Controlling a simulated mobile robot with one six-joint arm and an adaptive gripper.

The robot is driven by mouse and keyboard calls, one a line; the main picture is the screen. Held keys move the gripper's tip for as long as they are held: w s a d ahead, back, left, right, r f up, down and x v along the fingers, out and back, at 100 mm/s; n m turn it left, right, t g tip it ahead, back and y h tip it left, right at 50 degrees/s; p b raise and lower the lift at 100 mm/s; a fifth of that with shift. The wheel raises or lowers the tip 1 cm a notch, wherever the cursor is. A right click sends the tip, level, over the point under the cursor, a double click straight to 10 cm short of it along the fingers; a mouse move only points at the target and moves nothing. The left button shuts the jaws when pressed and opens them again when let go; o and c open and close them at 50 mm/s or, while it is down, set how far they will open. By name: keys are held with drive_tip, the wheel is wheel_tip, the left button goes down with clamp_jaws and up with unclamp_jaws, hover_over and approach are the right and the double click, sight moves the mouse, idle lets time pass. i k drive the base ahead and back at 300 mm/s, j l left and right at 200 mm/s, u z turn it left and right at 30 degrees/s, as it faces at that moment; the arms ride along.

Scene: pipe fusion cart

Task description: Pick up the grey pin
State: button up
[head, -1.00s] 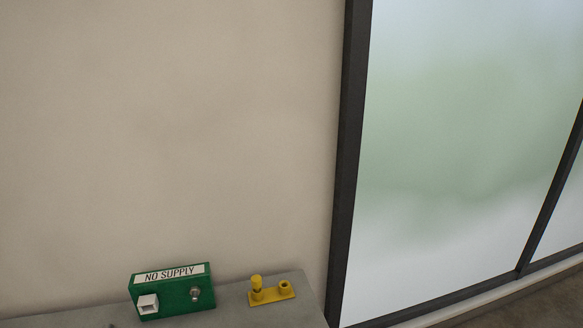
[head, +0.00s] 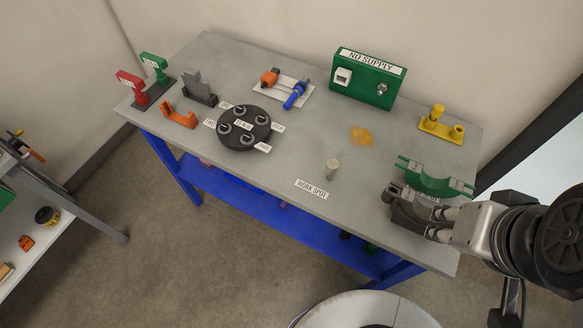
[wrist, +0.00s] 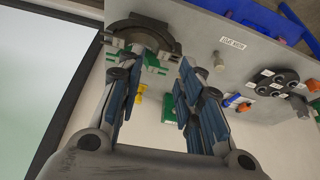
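The grey pin (head: 333,168) is a short upright cylinder. It stands on the grey table (head: 300,150) just behind the WORK SPOT label (head: 311,189). In the wrist view the pin (wrist: 219,60) is to the right of the fingers, well apart from them. In the head view my gripper (head: 425,212) is at the table's right end, beside the green half-ring. Its fingertips are hard to tell from the dark part there.
Behind stand a yellow holder (head: 441,126) and the green NO SUPPLY box (head: 364,80). A round black holder (head: 244,130) is left of the pin. The table around the pin is clear.

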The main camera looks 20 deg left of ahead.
sight(333, 165)
drive_tip(key=u, duration=0.85)
drive_tip(key=k+l+z, duration=0.5)
drive_tip(key=i+j, duration=0.05)
drive_tip(key=j, duration=0.05)
